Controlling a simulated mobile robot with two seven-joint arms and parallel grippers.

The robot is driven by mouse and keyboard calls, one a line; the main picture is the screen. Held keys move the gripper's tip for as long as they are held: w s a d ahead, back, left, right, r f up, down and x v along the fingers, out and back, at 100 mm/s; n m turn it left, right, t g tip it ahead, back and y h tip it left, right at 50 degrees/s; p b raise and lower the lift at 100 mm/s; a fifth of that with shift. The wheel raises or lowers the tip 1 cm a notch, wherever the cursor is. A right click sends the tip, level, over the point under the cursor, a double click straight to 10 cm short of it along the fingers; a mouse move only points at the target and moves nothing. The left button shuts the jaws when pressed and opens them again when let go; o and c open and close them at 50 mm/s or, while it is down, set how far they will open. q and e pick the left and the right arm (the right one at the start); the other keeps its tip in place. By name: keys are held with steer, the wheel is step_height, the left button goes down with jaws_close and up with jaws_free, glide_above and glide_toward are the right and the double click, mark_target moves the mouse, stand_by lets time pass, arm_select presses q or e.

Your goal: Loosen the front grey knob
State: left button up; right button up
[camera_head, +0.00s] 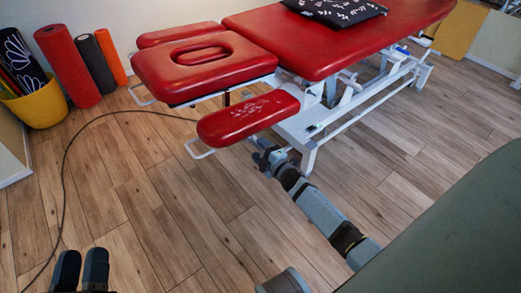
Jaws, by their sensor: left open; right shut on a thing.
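The red treatment table (330,38) has a white frame and a red armrest pad (247,116) at its near end. My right gripper (263,153) reaches in from the lower right and is at the frame just below and right of this pad. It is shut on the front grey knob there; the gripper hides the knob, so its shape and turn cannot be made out. My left gripper (81,271) is open and empty at the bottom left, over the wooden floor, far from the table.
A black patterned cushion (335,10) lies on the table. A yellow basket (42,102) and rolled mats, including a red one (67,66), stand at the left wall. A dark cable (66,170) curves over the floor. A grey-green surface (450,235) fills the lower right.

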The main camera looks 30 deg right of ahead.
arm_select(q)
steer(key=shift+f, duration=0.3)
arm_select(e)
steer(key=shift+n, duration=1.2)
steer(key=o, duration=0.9)
arm_select(q)
steer(key=a+f+g+y+p, duration=0.1)
steer(key=f+p, duration=0.1)
steer(key=shift+w+a+y+p, duration=0.1)
steer(key=shift+y+p, duration=0.25)
steer(key=shift+y, duration=0.05)
arm_select(e)
steer(key=s, duration=0.9)
steer(key=s+d, duration=0.1)
steer(key=s, duration=0.3)
steer(key=shift+s, duration=0.4)
arm_select(q)
steer(key=shift+w+r, duration=0.1)
steer(key=shift+r, duration=0.2)
